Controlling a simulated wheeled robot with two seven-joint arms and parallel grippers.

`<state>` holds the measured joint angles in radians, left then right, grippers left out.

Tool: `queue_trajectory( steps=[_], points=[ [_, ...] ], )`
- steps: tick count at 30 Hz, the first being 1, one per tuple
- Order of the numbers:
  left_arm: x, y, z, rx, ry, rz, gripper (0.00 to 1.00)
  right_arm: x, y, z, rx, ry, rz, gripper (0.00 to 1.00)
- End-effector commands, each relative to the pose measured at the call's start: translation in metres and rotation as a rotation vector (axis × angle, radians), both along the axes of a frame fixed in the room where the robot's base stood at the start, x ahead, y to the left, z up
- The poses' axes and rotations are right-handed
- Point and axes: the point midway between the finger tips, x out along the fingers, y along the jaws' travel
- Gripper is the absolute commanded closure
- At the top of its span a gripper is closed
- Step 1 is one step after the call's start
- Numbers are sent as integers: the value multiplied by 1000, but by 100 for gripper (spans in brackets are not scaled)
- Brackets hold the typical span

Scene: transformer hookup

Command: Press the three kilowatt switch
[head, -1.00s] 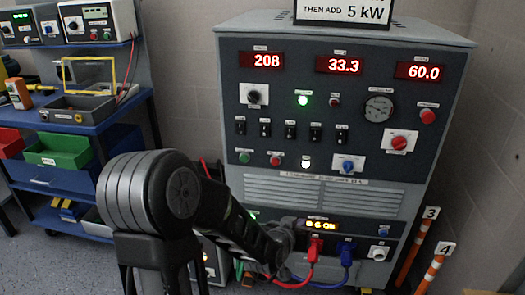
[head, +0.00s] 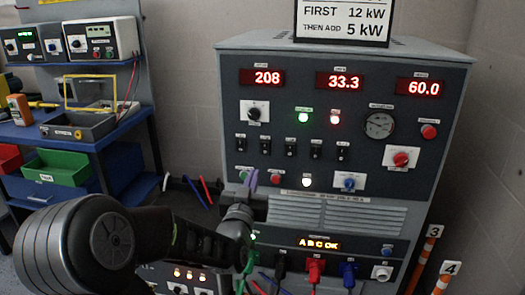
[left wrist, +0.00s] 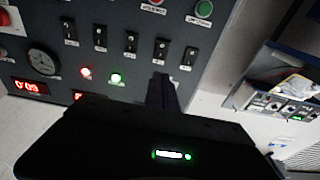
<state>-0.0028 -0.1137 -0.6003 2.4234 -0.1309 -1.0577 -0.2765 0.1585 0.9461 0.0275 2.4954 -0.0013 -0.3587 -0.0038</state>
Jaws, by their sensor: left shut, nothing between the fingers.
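The load cabinet's grey control panel (head: 400,180) has a row of several black rocker switches (head: 290,149), which also shows turned over in the left wrist view (left wrist: 130,42). The labels are too small to read, so I cannot tell which is the three kilowatt switch. My left gripper (head: 252,178) is shut and empty, below the left end of the row in the head view. In the left wrist view its fingers (left wrist: 162,88) point toward the switch second from the right (left wrist: 161,50). Contact cannot be told. My right gripper is not in view.
A sign (head: 342,20) reading first 12 kW, then add 5 kW stands on the cabinet. Black, red and blue plugs (head: 315,268) with cables stick out below. A red rotary knob (head: 401,158) is at right. A blue shelf (head: 70,140) with bins stands at left.

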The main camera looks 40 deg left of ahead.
Motion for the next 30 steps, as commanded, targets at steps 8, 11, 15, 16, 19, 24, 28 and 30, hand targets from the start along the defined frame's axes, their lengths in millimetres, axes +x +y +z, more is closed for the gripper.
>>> queue_trajectory(
  steps=[8,11,15,16,19,24,28,30],
  points=[
    [34,21,4,3,2,-1,100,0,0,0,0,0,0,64],
    [51,31,7,4,4,0,100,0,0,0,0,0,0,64],
    [76,47,10,4,4,0,100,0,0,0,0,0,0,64],
    [80,49,11,3,2,-1,100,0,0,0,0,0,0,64],
    [94,58,13,2,2,-1,100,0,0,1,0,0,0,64],
    [108,68,15,0,1,0,100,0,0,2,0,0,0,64],
    [112,70,16,1,1,0,100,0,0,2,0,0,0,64],
    [112,70,16,0,0,0,100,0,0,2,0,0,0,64]
  ],
)
